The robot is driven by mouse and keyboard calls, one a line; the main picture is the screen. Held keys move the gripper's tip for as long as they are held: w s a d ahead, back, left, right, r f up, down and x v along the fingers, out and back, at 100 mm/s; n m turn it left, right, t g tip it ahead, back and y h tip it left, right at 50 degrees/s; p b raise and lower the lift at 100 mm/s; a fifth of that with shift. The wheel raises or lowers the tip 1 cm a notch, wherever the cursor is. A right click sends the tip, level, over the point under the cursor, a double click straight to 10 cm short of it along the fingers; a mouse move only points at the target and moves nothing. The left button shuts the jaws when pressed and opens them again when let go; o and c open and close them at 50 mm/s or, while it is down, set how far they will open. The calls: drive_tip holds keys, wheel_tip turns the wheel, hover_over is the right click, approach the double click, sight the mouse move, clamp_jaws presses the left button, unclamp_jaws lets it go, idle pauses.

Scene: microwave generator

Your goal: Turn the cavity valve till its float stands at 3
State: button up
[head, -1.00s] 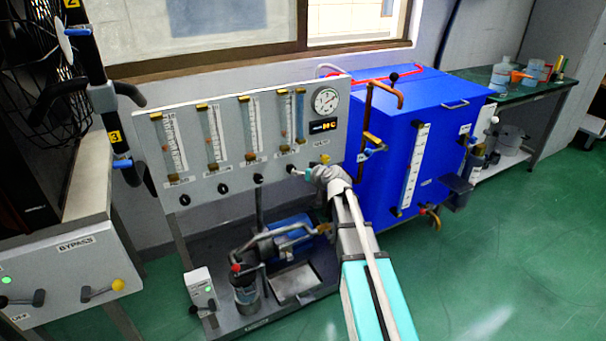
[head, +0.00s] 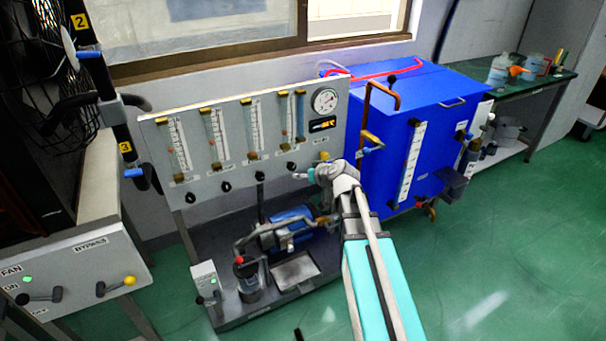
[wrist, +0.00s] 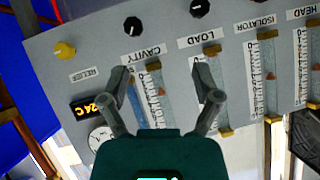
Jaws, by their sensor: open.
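The cavity valve is a black knob (wrist: 132,26) beside the CAVITY label (wrist: 143,55). In the head view the knob (head: 292,166) is below the panel's rightmost gauge tubes. The cavity gauge (wrist: 155,98) lies beyond the label in the wrist view, which sees the panel upside down. Its float is too small to read against the scale. My gripper (wrist: 160,76) is open and empty, with its fingers spread either side of the cavity gauge in the picture. In the head view my gripper (head: 303,176) is just below and right of the knob; contact cannot be told.
A yellow knob (wrist: 64,50) and the load knob (wrist: 200,6) flank the cavity knob. A round dial (head: 325,100) is at the panel's upper right. The blue cabinet (head: 440,110) with pipes stands close to the right. A blue pump (head: 292,228) sits below. Green floor is clear at right.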

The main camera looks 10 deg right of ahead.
drive_tip(key=s+a+r+g+h+p, duration=0.1)
drive_tip(key=s+a+r+g+p, duration=0.2)
drive_tip(key=s+p, duration=0.9)
drive_tip(key=shift+r+g+h+p, duration=0.4)
drive_tip(key=shift+r+g+p, duration=0.5)
drive_tip(key=shift+r+g, duration=1.1)
drive_tip(key=shift+a+r+t, duration=0.1)
drive_tip(key=shift+r+t, duration=0.2)
drive_tip(key=shift+t, duration=0.1)
drive_tip(key=s+d+r+m+g+h+p, duration=0.1)
drive_tip(key=s+r+m+g+h+p, duration=0.1)
drive_tip(key=s+r+p, duration=0.7)
drive_tip(key=s+g+h+p, duration=0.1)
drive_tip(key=g+p, duration=0.1)
drive_tip(key=p, duration=0.1)
drive_tip(key=shift+s+d+r, duration=0.35)
drive_tip(key=shift+r, duration=0.05)
drive_tip(key=shift+w+f, duration=0.1)
drive_tip(key=shift+f, duration=0.05)
idle(0.6)
